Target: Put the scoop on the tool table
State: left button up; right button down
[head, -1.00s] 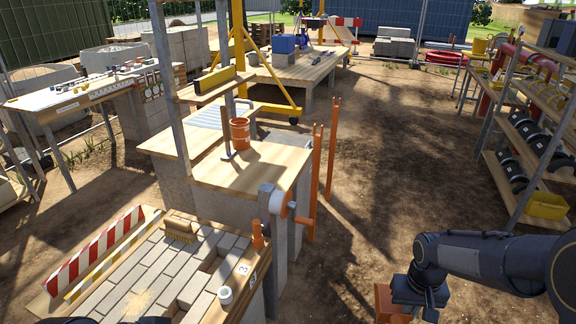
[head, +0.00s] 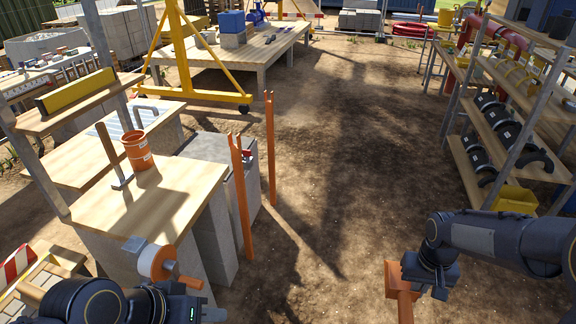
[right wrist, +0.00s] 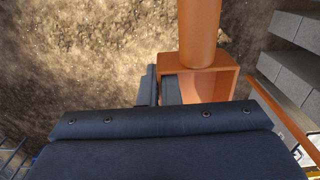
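An orange scoop (head: 399,287) with a round handle and a box-shaped end hangs at my right gripper (head: 425,283). In the right wrist view the scoop (right wrist: 208,84) touches the dark fingers of my right gripper (right wrist: 160,88), which look shut on its edge. It is held above bare ground. My left gripper (head: 195,308) is at the bottom left; its fingertips are not clear. A wooden table (head: 275,52) with a blue box and tools stands at the back. Another table (head: 45,82) with rows of small items is at the far left. I cannot tell which is the tool table.
A wooden-topped bench (head: 150,205) with an orange bucket (head: 137,150) stands close on the left. Orange posts (head: 240,195) stand beside it. A yellow frame (head: 183,60) stands before the back table. A shelf rack (head: 500,150) lines the right. The dirt between is clear.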

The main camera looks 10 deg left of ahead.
aim_at(185, 197)
jog(key=i+u, duration=0.45)
jog(key=i+l+u, duration=0.2)
jog(key=u, duration=0.3)
jog(key=i+l+u, duration=0.55)
jog(key=u, duration=0.4)
jog(key=i+l+u, duration=0.15)
jog(key=u, duration=0.35)
jog(key=i+l+u, duration=0.15)
jog(key=u, duration=0.3)
jog(key=l+u, duration=0.25)
jog(key=u, duration=0.25)
